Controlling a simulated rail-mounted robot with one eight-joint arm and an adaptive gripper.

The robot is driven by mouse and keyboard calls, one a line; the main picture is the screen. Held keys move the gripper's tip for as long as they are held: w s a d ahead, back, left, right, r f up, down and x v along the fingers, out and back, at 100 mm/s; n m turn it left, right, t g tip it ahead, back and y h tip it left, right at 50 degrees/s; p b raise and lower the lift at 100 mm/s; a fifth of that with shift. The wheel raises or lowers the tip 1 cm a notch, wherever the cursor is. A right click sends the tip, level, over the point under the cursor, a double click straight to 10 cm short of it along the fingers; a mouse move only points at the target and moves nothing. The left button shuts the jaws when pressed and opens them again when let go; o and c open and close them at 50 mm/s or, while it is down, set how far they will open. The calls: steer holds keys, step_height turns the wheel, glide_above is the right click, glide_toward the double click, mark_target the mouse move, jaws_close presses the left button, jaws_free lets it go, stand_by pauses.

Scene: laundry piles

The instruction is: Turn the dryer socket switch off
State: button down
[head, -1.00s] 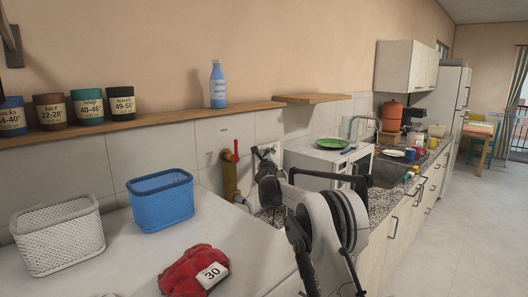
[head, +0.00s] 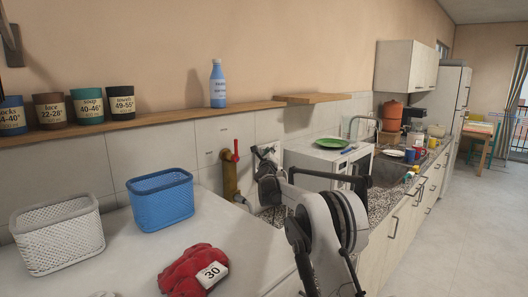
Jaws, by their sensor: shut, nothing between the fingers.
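The dryer socket (head: 266,150) is a small white plate on the tiled wall, to the right of the red-handled pipe. Its switch is too small and too covered to make out. My gripper (head: 265,166) is shut and empty, right in front of the socket's lower part in this view. I cannot tell whether the fingertips touch the socket. My arm hides part of the wall and counter below it.
A brass pipe with a red valve handle (head: 236,151) stands just left of the gripper. A blue basket (head: 160,204), a white basket (head: 58,238) and red cloth marked 30 (head: 188,274) lie on the left worktop. A white microwave (head: 318,158) stands close on the right.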

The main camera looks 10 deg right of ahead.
steer(key=shift+s+d+f, duration=0.1)
steer(key=shift+s+d, duration=0.25)
steer(key=shift+s, duration=0.1)
steer(key=shift+b, duration=0.3)
steer(key=s+d, duration=0.1)
steer(key=s+d+b, duration=0.1)
steer(key=s+d, duration=0.1)
steer(key=s, duration=0.1)
steer(key=shift+f+b, duration=0.3)
steer(key=shift+b, duration=0.1)
